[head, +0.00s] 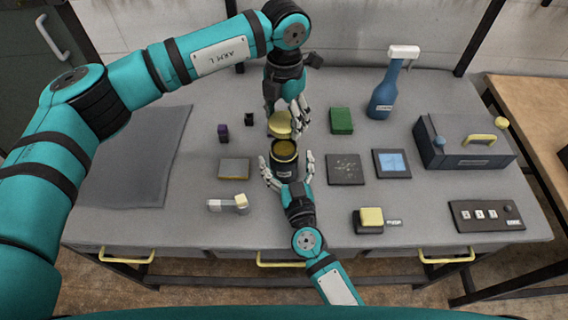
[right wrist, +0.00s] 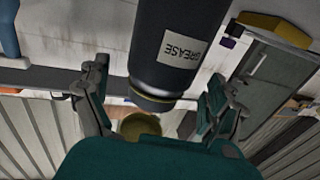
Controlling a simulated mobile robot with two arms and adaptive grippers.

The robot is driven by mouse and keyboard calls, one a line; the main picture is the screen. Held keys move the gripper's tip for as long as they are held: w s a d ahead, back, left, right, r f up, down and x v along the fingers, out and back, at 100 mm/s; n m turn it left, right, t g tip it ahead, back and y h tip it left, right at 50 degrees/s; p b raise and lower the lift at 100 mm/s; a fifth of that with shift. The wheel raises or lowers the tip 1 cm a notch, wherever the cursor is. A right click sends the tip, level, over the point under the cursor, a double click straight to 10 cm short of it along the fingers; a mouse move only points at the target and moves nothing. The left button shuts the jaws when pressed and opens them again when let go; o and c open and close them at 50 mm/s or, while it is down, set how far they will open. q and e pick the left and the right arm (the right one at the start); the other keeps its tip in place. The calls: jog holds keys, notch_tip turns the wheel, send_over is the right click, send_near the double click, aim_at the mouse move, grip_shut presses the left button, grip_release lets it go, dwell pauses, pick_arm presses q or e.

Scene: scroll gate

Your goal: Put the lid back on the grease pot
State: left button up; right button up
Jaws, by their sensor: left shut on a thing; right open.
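The grease pot (head: 284,168) is a dark cylinder with yellow grease showing in its open top. It stands near the table's middle, and its GREASE label shows in the right wrist view (right wrist: 175,50), where the pot appears upside down. My left gripper (head: 294,124) is shut on the round yellow lid (head: 279,123), just behind the pot and apart from its rim. An olive-yellow round shape (right wrist: 140,125), likely the lid, shows past the rim in the right wrist view. My right gripper (head: 287,174) is open, with fingers either side of the pot; contact is unclear.
A dark pad (head: 345,169) and a blue-screened panel (head: 391,163) lie right of the pot, a small tray (head: 234,168) left. A grey toolbox (head: 465,150) stands far right.

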aim_at(281, 144)
jog(key=x, duration=0.6)
jog(key=c, duration=1.8)
jog(key=shift+c, duration=0.5)
